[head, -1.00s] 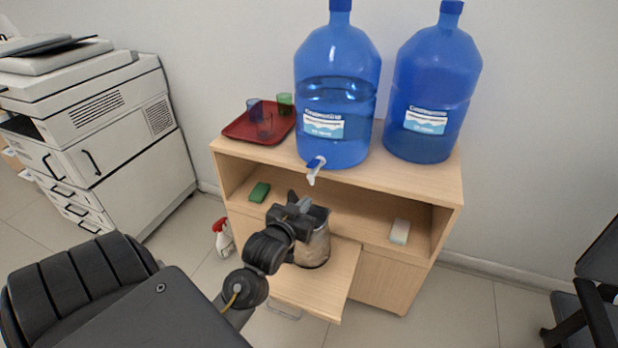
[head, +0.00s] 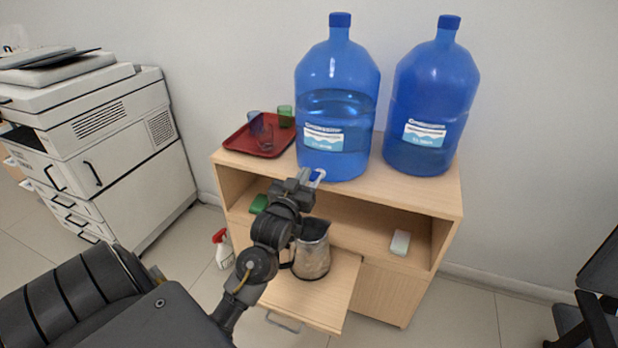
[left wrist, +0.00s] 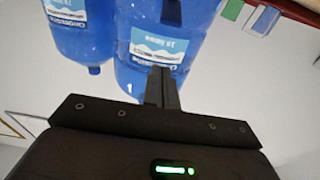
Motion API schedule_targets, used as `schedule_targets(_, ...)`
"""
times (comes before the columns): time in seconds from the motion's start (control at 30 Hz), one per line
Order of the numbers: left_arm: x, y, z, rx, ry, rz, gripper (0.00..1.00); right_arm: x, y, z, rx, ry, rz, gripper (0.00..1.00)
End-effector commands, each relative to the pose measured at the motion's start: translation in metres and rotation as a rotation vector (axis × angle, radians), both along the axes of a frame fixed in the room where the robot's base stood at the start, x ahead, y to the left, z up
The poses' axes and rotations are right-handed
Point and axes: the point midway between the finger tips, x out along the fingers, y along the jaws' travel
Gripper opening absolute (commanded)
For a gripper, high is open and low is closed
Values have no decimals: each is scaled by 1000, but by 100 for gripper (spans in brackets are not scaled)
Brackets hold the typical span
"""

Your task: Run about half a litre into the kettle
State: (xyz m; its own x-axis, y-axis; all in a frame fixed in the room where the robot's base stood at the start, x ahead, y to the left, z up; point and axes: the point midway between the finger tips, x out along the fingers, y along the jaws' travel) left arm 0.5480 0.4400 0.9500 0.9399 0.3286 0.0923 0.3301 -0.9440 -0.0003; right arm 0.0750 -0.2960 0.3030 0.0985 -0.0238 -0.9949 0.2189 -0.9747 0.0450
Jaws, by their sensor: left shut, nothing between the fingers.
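The kettle (head: 313,258), a jug with a dark rim and handle, stands upright on the pulled-out shelf board (head: 335,290). The left blue bottle (head: 338,110) stands on the cabinet top, its water line showing in its upper part. Its tap (head: 318,176), blue and whitish, is low on its front and partly hidden by my left gripper (head: 305,178). That gripper is shut and empty, at the tap and above the kettle; I cannot tell whether it touches the tap. In the left wrist view the shut fingers (left wrist: 162,88) point at the labelled bottle (left wrist: 170,55). No flow of water is visible.
A second blue bottle (head: 432,100) stands to the right. A red tray (head: 262,138) with several cups is at the left of the cabinet top. A green sponge (head: 258,204) and a white block (head: 400,242) lie in the open compartment. A spray bottle (head: 222,250) stands on the floor.

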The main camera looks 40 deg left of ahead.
Motion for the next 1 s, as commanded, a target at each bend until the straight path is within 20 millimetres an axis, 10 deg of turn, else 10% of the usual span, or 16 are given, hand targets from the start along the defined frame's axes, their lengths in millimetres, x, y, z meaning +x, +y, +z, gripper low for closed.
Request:
schedule_targets(0.23, 46, 16, 5, 1, 1, 0, 0, -6, 8, 7, 9, 10, -2, 36)
schedule_targets(0.5, 35, 12, -30, -1, 2, 0, 0, -6, 11, 8, 14, 10, -4, 36)
schedule_targets(1.0, 35, 9, -38, 1, -4, -4, 0, -4, 13, 5, 17, 6, -5, 36)
